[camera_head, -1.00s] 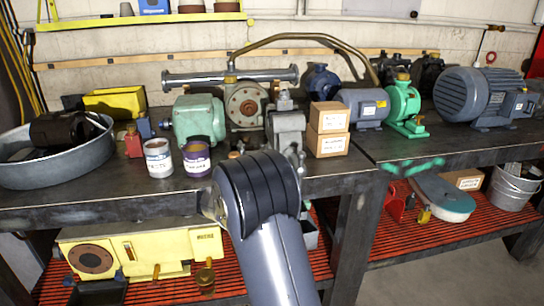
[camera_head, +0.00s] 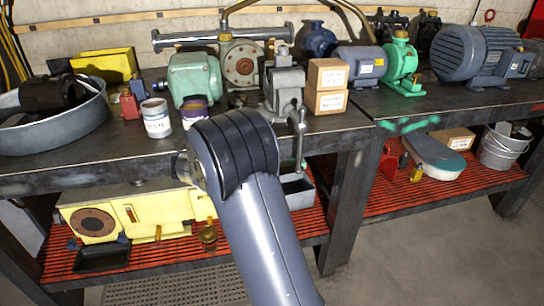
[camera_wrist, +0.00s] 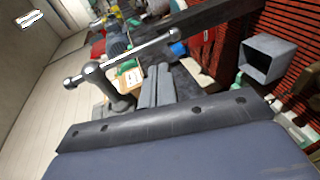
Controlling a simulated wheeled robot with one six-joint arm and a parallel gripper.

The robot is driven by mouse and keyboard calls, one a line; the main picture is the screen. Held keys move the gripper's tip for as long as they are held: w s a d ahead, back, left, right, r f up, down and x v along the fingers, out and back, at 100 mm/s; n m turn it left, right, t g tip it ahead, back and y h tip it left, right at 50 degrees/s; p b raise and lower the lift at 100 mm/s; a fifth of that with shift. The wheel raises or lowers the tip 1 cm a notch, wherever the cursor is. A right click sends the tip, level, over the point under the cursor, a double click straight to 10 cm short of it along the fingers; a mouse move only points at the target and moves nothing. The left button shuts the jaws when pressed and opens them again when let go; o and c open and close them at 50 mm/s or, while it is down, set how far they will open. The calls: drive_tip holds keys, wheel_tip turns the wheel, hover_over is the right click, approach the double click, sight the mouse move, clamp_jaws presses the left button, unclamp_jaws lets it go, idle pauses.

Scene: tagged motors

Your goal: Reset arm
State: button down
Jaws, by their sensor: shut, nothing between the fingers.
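My gripper (camera_wrist: 155,74) shows in the wrist view as two grey fingers side by side, shut with nothing between them. In the head view my arm's grey link and black ribbed joint rise from the bottom centre in front of the bench; the gripper itself is hidden there. In the wrist view a steel vise handle (camera_wrist: 128,58) crosses beyond and left of the fingers. The grey vise (camera_head: 284,82) stands on the bench just behind my arm in the head view. I cannot tell the exact gap between gripper and handle.
The dark workbench (camera_head: 335,133) carries a green motor (camera_head: 194,76), two cans, cardboard boxes (camera_head: 326,88), a blue motor (camera_head: 358,64) and a large grey-blue motor (camera_head: 474,54). A round metal tub (camera_head: 50,136) stands left. A yellow machine (camera_head: 130,212) sits on the red lower shelf. The floor in front is clear.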

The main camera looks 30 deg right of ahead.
drive_tip(key=a, duration=0.7)
drive_tip(key=shift+w, duration=0.3)
drive_tip(key=shift+d, duration=0.1)
